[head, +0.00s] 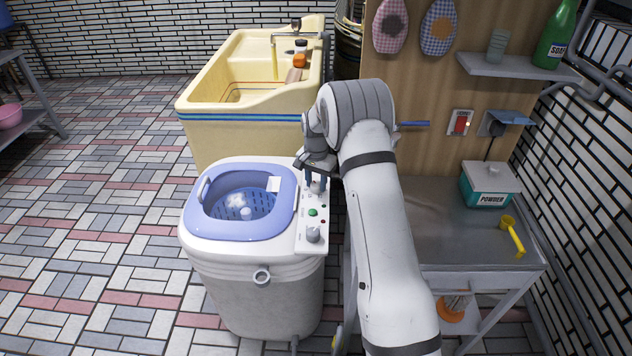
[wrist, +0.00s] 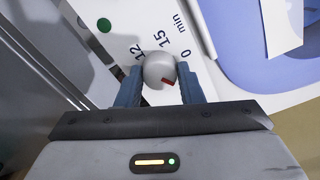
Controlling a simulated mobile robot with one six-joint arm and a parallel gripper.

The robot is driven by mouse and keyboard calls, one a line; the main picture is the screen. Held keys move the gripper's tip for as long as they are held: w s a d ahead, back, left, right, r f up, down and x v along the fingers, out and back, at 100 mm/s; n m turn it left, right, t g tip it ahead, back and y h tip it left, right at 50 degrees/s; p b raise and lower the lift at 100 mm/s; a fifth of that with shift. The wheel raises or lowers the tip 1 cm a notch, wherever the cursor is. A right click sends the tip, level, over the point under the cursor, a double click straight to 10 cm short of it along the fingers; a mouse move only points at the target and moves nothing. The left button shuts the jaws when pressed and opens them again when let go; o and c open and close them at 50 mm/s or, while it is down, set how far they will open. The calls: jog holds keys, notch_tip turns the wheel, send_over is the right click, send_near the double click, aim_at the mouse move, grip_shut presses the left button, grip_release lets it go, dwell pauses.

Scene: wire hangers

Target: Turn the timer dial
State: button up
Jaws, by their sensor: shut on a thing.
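The small washing machine (head: 250,290) stands on the floor with a white control panel (head: 308,243) along its right side. In the wrist view, the round grey timer dial (wrist: 157,66) has a red mark on its lower right edge, below the printed 0. The numbers 12, 15 and 0 and the word "min" are printed around it. My gripper (wrist: 160,84) is shut on the dial, with one blue-grey finger on each side.
A green button (head: 312,212) and a second grey knob (head: 313,234) are on the nearer panel. The blue tub lid (head: 245,228) is left of my gripper. A yellow sink (head: 220,115) stands behind, and a metal table (head: 425,225) with a powder box (head: 488,188) is right.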

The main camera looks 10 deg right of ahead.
aim_at(316, 183)
dwell(0.3)
jog(key=o, duration=1)
jog(key=shift+r, duration=3.9)
jog(key=shift+p, duration=0.3)
